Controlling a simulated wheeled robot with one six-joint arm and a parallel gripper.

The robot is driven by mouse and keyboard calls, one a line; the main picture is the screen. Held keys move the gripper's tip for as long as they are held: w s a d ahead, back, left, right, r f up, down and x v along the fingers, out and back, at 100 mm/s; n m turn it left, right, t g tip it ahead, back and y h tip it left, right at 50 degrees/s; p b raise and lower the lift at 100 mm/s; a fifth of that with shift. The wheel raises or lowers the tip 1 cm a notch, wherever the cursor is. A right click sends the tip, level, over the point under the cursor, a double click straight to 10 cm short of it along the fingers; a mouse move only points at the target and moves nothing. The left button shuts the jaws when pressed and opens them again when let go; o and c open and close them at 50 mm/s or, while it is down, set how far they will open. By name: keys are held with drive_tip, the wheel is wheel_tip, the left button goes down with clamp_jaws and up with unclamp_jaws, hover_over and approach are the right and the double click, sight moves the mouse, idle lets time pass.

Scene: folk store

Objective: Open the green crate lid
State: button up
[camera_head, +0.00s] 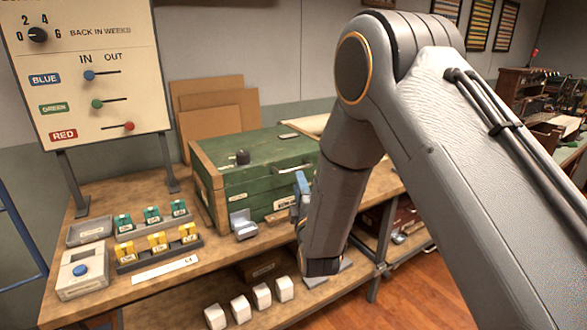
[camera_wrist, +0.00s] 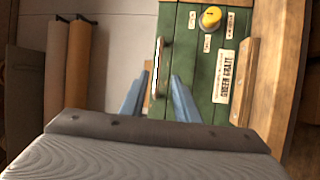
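The green crate (camera_head: 235,180) stands on the wooden workbench, and its lid (camera_head: 265,149) looks shut. A dark knob (camera_head: 242,157) sits on top of it. My gripper (camera_head: 299,192) is at the crate's right front, partly hidden by my arm. In the wrist view the fingers (camera_wrist: 158,97) are open and apart. A slim handle (camera_wrist: 158,66) on the green surface lies between them in the picture, beyond the tips; contact cannot be told. A yellow knob (camera_wrist: 210,18) and a "GREEN CRATE" label (camera_wrist: 223,76) lie to the right of the handle.
A small grey box (camera_head: 243,225) stands against the crate's front. Racks of green and yellow blocks (camera_head: 158,241) and a grey box with a blue button (camera_head: 82,271) are to the left. White blocks (camera_head: 240,308) sit on the lower shelf. A sign board (camera_head: 85,70) rises behind.

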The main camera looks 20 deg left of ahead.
sight(294, 169)
drive_tip(key=x, duration=0.2)
drive_tip(key=p+x, duration=0.1)
drive_tip(key=x, duration=0.2)
drive_tip(key=p+x, duration=0.1)
drive_tip(key=x, duration=0.1)
drive_tip(key=shift+w+a+r, duration=0.2)
drive_tip(key=shift+a+r, duration=0.1)
drive_tip(key=shift+a, duration=0.15)
clamp_jaws()
